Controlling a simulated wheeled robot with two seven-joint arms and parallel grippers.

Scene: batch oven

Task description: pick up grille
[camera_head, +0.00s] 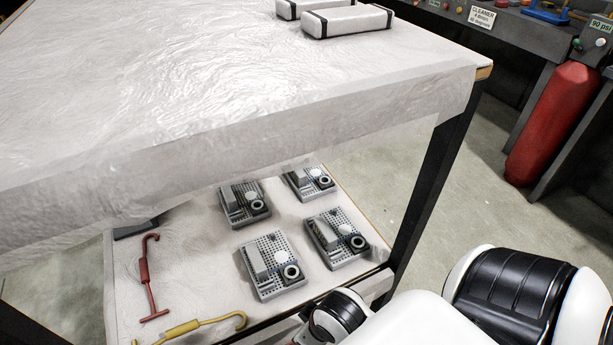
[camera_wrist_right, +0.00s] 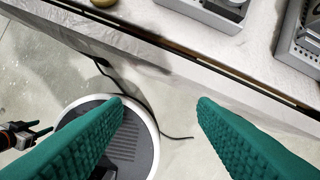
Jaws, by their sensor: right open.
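Several grey perforated grilles with small parts on them lie on the lower shelf in the head view: one at front left (camera_head: 271,266), one at front right (camera_head: 337,238), one at back left (camera_head: 244,203) and one at back right (camera_head: 308,182). The overhanging sheet partly covers the back ones. In the right wrist view, parts of grey grilles show at the top (camera_wrist_right: 210,12) and right edge (camera_wrist_right: 300,35). My right gripper (camera_wrist_right: 160,103) is open and empty, in front of the shelf edge. A small gripper, apparently my left (camera_wrist_right: 28,135), shows at the left edge; its opening is unclear.
The wrapped table top (camera_head: 200,90) overhangs the lower shelf (camera_head: 195,262). A dark table leg (camera_head: 430,185) stands right of the grilles. A red hook (camera_head: 146,275) and a yellow hook (camera_head: 200,325) lie left. A red cylinder (camera_head: 550,125) stands at far right.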

